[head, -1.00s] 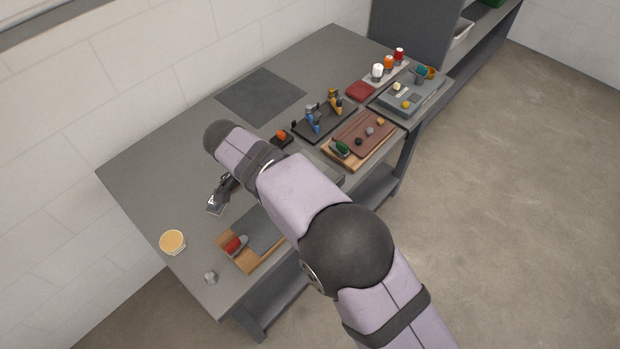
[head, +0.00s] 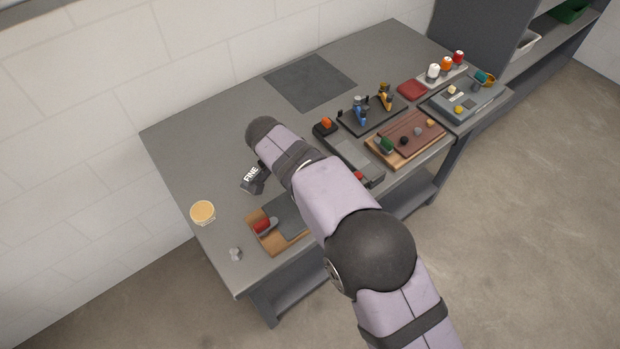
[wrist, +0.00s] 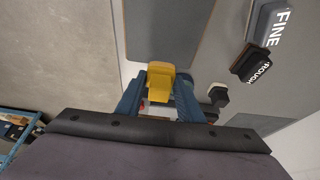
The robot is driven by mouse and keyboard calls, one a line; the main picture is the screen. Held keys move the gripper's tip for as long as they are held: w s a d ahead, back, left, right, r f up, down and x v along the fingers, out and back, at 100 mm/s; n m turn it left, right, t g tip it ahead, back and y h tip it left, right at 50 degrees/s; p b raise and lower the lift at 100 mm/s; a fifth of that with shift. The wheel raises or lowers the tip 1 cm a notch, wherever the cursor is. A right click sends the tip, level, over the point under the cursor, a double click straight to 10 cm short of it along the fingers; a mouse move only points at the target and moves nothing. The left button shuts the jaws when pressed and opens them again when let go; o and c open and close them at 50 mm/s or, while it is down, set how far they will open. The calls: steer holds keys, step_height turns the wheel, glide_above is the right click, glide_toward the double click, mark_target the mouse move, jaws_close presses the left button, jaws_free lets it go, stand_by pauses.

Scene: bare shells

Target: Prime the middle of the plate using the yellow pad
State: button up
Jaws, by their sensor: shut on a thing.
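My gripper (wrist: 160,88) has blue fingers and is shut on the yellow pad (wrist: 160,72) in the wrist view. A flat grey plate with rounded corners (wrist: 165,28) lies just beyond the pad in that view. I cannot tell whether the pad touches it. My fingers and the pad are hidden by my arm in the head view.
A block marked FINE (wrist: 270,24) and one marked ROUGH (wrist: 250,66) stand right of the plate in the wrist view. A round tan-topped tub (head: 203,211) is at the table's left. A tray (head: 350,155) and tool rack (head: 372,115) stand right of my arm.

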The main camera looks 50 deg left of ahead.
mark_target(290, 214)
steer(key=shift+f+b, duration=0.35)
steer(key=shift+f, duration=0.6)
steer(key=shift+s+f, duration=0.45)
steer(key=shift+s+f+p, duration=0.1)
steer(key=shift+s+p, duration=0.3)
steer(key=shift+s, duration=3.35)
steer(key=shift+w+p, duration=0.25)
steer(key=shift+p, duration=0.15)
steer(key=shift+w+p, duration=0.85)
steer(key=shift+w, duration=2.95)
steer(key=shift+w+d+r+p, duration=0.15)
steer(key=shift+w+r+p, duration=0.05)
steer(key=shift+p, duration=0.1)
steer(key=shift+s+d+f, duration=0.3)
steer(key=shift+s, duration=0.25)
steer(key=shift+s+b, duration=1.2)
steer(key=shift+s, duration=2.55)
steer(key=shift+w+b, duration=0.65)
steer(key=shift+w, duration=3.5)
steer(key=shift+w+r, duration=0.15)
steer(key=shift+r, duration=0.2)
step_height(290, 214, up, 2)
steer(key=shift+a+p, duration=0.15)
steer(key=shift+p, duration=0.3)
steer(key=shift+r+p, duration=1.45)
steer(key=shift+r, duration=1.4)
